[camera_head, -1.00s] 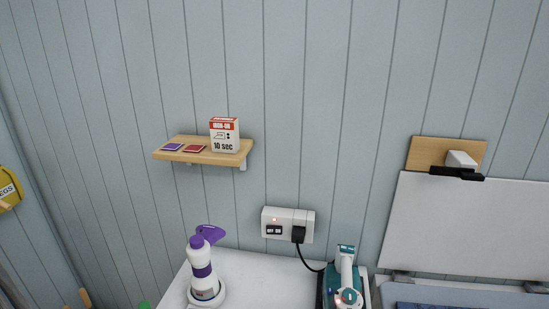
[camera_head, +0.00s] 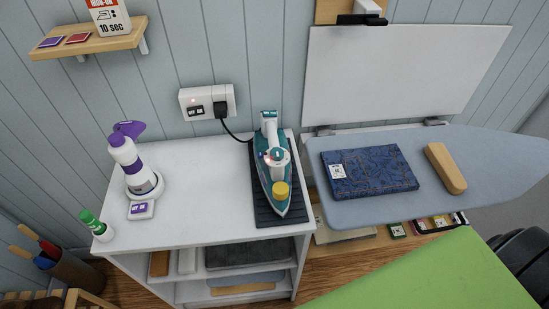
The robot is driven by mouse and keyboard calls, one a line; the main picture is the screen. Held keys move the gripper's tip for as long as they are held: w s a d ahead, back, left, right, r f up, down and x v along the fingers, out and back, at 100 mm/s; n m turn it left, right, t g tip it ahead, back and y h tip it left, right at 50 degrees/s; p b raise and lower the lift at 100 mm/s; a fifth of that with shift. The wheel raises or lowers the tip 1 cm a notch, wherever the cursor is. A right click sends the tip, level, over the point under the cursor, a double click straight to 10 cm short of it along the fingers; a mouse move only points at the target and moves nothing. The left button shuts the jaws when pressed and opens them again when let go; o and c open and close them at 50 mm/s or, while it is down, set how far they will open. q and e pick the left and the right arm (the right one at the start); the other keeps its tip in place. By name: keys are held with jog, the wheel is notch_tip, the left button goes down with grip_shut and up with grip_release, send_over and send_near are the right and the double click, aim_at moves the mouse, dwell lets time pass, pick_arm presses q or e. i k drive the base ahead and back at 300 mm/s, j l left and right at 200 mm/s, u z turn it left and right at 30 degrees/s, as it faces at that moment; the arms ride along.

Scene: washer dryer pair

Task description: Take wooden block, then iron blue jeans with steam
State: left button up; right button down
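The wooden block (camera_head: 446,168) is tan with rounded ends. It lies on the right part of the ironing board (camera_head: 490,170), to the right of the jeans and apart from them. The folded blue jeans (camera_head: 372,172) lie flat on the board with a white tag on top. The teal and white steam iron (camera_head: 272,165) rests on a dark ribbed mat (camera_head: 264,213) on the white cabinet, left of the board. Its black cord runs to the wall socket (camera_head: 207,102). Neither of my grippers shows in the head view.
A purple and white spray bottle (camera_head: 130,163) and a small green-capped bottle (camera_head: 97,227) stand on the white cabinet (camera_head: 205,165). A wall shelf (camera_head: 90,44) holds a box and two cards. A green surface (camera_head: 430,275) fills the lower right foreground.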

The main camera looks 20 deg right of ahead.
aim_at(437, 153)
jog(key=z, duration=1.3)
